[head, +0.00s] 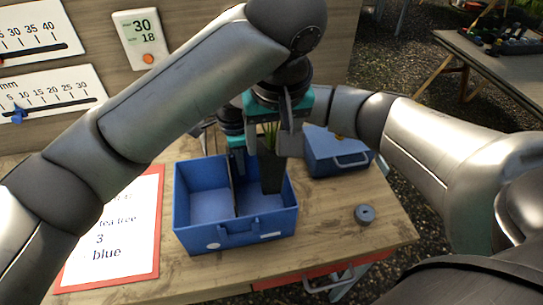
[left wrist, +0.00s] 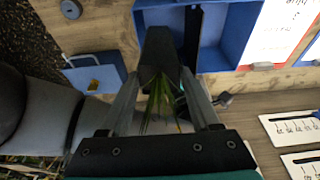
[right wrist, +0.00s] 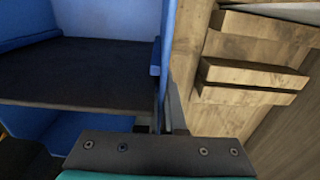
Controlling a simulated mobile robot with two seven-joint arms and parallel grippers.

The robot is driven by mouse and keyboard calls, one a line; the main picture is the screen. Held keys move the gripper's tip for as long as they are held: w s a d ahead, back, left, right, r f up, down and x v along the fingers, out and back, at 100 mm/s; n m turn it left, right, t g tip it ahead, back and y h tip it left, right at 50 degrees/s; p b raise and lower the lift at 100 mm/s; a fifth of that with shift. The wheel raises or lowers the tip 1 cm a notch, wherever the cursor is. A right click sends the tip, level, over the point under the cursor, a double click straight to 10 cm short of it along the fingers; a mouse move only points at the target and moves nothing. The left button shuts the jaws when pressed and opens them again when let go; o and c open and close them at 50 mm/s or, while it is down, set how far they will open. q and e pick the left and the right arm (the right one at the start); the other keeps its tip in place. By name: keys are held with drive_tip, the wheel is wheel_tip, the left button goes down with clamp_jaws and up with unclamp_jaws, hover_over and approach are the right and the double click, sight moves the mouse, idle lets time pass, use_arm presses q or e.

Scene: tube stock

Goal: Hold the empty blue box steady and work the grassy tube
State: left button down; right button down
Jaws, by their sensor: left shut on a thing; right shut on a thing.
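The open blue box (head: 235,238) stands on the bench, with a dark divider (head: 233,185) making two compartments. My left gripper (head: 278,135) is shut on a dark tapered tube (head: 272,178) with green grass (head: 270,133) at its top. The tube is upright at the right compartment; whether it touches the floor cannot be told. The tube (left wrist: 160,50) and grass (left wrist: 158,92) show between the fingers in the left wrist view. My right gripper (right wrist: 168,105) is shut on the blue box's wall, at the rear side in the head view. My left arm partly hides it there.
A second blue box (head: 335,150) with a handle stands behind right. A grey round piece (head: 365,214) lies on the bench near the right edge. A red-framed card (head: 110,230) reading "tea tree 3 blue" lies left. Scale panels (head: 50,90) and a 30/18 display (head: 140,38) stand behind.

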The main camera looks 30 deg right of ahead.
idle(0.3)
drive_tip(key=c, duration=0.9)
unclamp_jaws()
drive_tip(key=shift+c, duration=0.2)
wheel_tip(320, 180, up, 12)
drive_tip(key=shift+r, duration=0.1)
